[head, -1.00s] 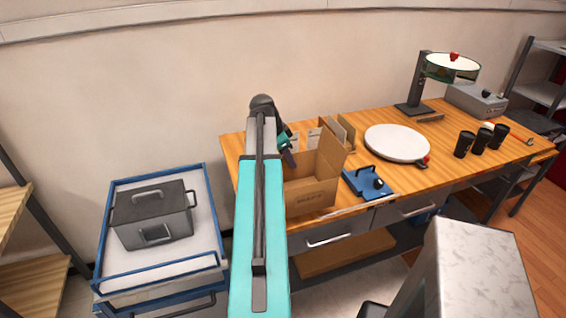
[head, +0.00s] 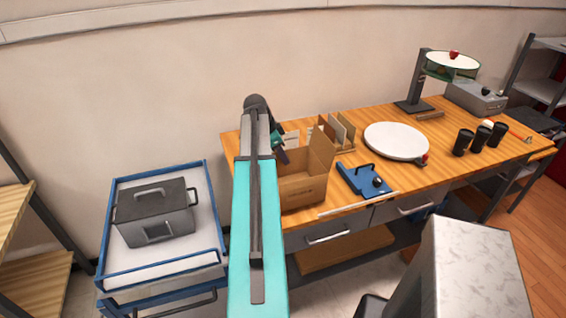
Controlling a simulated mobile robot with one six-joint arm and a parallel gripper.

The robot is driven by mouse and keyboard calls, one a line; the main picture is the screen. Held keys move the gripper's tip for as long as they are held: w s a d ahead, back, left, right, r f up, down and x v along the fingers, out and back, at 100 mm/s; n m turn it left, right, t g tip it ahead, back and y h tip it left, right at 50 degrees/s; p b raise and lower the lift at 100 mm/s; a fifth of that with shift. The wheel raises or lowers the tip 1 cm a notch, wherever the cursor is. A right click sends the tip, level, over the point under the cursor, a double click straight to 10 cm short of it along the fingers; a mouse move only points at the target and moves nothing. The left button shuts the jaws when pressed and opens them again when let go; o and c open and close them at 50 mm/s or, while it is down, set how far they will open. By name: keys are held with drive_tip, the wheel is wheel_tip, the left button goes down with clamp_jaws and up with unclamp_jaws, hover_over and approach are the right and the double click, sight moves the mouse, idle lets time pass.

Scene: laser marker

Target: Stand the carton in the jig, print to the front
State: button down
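An open cardboard box (head: 305,193) stands near the left front of the wooden bench, with a raised flap on its right side. It is the only clear carton I see; faint dark marking shows low on its front face. A blue fixture (head: 364,180) with a black handle and knob, possibly the jig, lies flat to its right, apart from it and with nothing standing on it. My gripper (head: 280,152) is at the box's back left, largely hidden by my teal arm. Its fingers and anything between them cannot be made out.
A rack of upright panels (head: 340,134) stands behind the box. A round white plate (head: 395,141) lies right of it, with black cups (head: 463,142) further right. A thin pale strip (head: 358,204) lies along the front edge. A blue cart (head: 205,196) carries a grey case (head: 152,212) at left.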

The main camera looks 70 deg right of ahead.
drive_tip(key=shift+f+p, duration=0.45)
drive_tip(key=shift+f, duration=0.85)
drive_tip(key=c, duration=2)
unclamp_jaws()
drive_tip(key=shift+r, duration=0.25)
drive_tip(key=shift+b+v, duration=1.65)
drive_tip(key=shift+v, duration=4.25)
